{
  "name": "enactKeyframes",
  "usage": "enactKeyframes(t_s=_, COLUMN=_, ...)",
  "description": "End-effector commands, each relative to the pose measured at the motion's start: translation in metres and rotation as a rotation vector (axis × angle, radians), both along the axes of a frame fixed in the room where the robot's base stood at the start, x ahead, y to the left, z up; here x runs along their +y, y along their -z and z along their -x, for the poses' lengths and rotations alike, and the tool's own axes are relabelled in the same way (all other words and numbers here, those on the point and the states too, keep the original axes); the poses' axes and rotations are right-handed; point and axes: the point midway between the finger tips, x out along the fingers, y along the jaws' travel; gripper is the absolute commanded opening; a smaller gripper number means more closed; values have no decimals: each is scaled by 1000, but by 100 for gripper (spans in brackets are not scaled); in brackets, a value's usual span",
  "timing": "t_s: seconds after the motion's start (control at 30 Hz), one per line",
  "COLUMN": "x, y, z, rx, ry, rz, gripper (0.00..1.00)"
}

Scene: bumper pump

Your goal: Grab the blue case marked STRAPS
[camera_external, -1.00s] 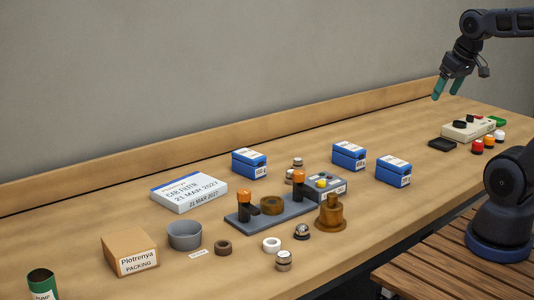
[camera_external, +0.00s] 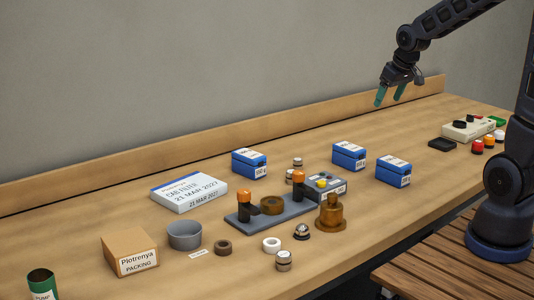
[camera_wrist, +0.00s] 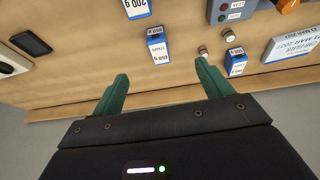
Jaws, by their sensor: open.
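Three blue cases with white labels stand on the bench: one left of the middle (camera_external: 249,164), one behind (camera_external: 348,156) and one nearer the front edge (camera_external: 393,172). My gripper (camera_external: 390,97) is open and empty, above the bench's back part, clear of all cases.
A grey fixture (camera_external: 270,213) with orange-topped posts and a small control box (camera_external: 326,186) stand left of the two right-hand cases. A black tray (camera_external: 442,144) and a button panel (camera_external: 468,129) lie at right. A low back rail (camera_external: 300,122) runs along the wall.

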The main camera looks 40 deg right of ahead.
Motion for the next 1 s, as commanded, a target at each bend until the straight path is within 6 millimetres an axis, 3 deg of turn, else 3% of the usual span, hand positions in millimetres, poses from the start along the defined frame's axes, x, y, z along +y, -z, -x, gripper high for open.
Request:
enactKeyframes(t_s=0.1, x=-4, y=22, z=-28, rx=5, ry=-1, rz=-2, gripper=78)
enactKeyframes(t_s=0.5, x=-17, y=104, z=-107, rx=7, ry=-2, rz=-14, gripper=78)
enactKeyframes(t_s=0.7, x=-22, y=134, z=-129, rx=3, ry=-1, rz=-20, gripper=78)
enactKeyframes(t_s=1.0, x=-23, y=157, z=-140, rx=3, ry=-1, rz=-22, gripper=78)
